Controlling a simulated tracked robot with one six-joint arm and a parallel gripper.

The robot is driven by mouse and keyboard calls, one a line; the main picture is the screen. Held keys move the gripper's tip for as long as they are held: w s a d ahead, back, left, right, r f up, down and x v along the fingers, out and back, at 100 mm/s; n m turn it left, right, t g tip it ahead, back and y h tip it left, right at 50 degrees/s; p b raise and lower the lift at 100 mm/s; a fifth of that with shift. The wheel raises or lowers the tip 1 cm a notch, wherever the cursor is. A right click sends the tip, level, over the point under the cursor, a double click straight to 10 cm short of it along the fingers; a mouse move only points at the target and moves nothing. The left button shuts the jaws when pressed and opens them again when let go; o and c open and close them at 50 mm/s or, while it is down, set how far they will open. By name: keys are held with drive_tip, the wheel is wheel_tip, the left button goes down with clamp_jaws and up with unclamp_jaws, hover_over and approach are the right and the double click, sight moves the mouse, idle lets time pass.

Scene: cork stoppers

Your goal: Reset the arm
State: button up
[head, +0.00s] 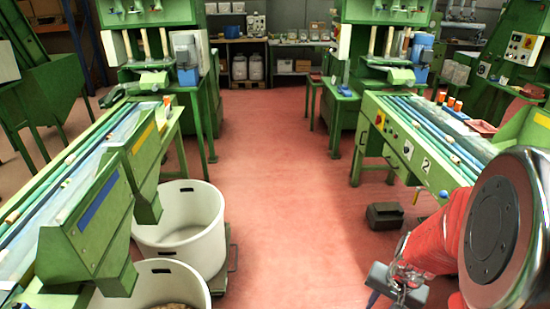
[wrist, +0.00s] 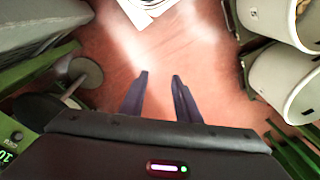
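My arm shows at the lower right of the head view, a red-sleeved arm with a large round metal joint. Its end, with my gripper (head: 376,296), hangs low over the red floor near the bottom edge. In the wrist view my gripper (wrist: 159,78) has two dark fingers spread apart with bare red floor between them. It is open and holds nothing. The fingertips are hard to make out in the head view.
Green machine benches stand on the left (head: 150,125) and right (head: 400,130). White tubs (head: 215,225) stand at the left bench; tubs also show at the wrist view's right (wrist: 270,75). A dark box (head: 385,215) lies on the floor. The middle aisle (head: 270,180) is clear.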

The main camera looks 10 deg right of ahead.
drive_tip(key=s+a+r+n+t, duration=0.2)
drive_tip(key=a+r+n, duration=0.2)
drive_tip(key=a+r, duration=0.5)
drive_tip(key=s+a+r+n+t, duration=0.1)
drive_tip(key=a+r+n, duration=0.3)
drive_tip(key=a+r, duration=0.4)
wheel_tip(320, 180, up, 6)
drive_tip(key=shift+s+a+r+n+t, duration=0.1)
drive_tip(key=shift+s+a+n+t, duration=0.25)
drive_tip(key=shift+t, duration=0.25)
